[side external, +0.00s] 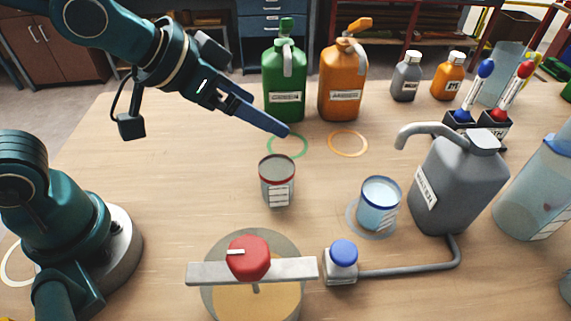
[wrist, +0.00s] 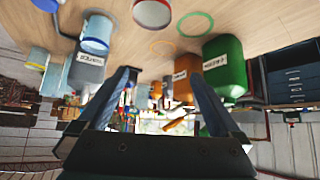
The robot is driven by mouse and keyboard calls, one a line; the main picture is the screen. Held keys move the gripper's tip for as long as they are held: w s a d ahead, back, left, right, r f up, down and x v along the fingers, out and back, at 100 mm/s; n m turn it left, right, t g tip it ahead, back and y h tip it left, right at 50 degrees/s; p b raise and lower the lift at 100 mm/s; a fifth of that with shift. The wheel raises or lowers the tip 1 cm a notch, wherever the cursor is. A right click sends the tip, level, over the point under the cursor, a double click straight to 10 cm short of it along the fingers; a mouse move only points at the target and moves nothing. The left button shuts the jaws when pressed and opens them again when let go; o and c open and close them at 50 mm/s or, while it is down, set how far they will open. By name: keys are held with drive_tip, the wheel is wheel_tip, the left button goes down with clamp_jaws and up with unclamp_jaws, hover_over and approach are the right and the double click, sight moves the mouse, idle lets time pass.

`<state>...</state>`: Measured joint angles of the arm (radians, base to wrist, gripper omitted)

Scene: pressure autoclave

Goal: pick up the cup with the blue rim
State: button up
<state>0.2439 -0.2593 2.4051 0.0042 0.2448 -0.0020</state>
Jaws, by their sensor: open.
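The cup with the blue rim (side external: 379,204) stands upright on the table, on a pale blue ring beside the grey water jug. It holds something pale. It also shows in the wrist view (wrist: 96,32) near the top left. A similar cup with a red rim (side external: 277,181) stands to its left, and in the wrist view (wrist: 152,12) it is cut by the top edge. My gripper (side external: 284,131) is in the air, up and left of the blue-rimmed cup and well apart from it. In the wrist view my gripper (wrist: 163,85) has its fingers spread with nothing held between them.
The grey water jug (side external: 458,185) stands close right of the blue-rimmed cup, its spout reaching left. A pipe (side external: 410,271) runs to a blue-capped fitting (side external: 342,262) in front. A red-knobbed vessel (side external: 249,258) is front left. Green (side external: 284,88) and orange (side external: 342,90) jugs stand behind.

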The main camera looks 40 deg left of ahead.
drive_tip(key=w+d+f+m+t+h, duration=0.1)
drive_tip(key=w+d+f+m+h, duration=0.15)
drive_tip(key=d, duration=0.55)
drive_tip(key=w+d+f+m+t+h, duration=0.1)
drive_tip(key=w+d+f+m+h, duration=0.15)
drive_tip(key=d, duration=0.45)
drive_tip(key=n, duration=0.1)
approach(389, 202)
drive_tip(key=x, duration=0.2)
drive_tip(key=shift+w+d+f, duration=0.2)
drive_tip(key=shift+w+f, duration=0.2)
drive_tip(key=shift+f, duration=0.15)
drive_tip(key=shift+x, duration=3.6)
drive_tip(key=shift+r, duration=0.15)
clamp_jaws()
drive_tip(key=shift+r, duration=0.1)
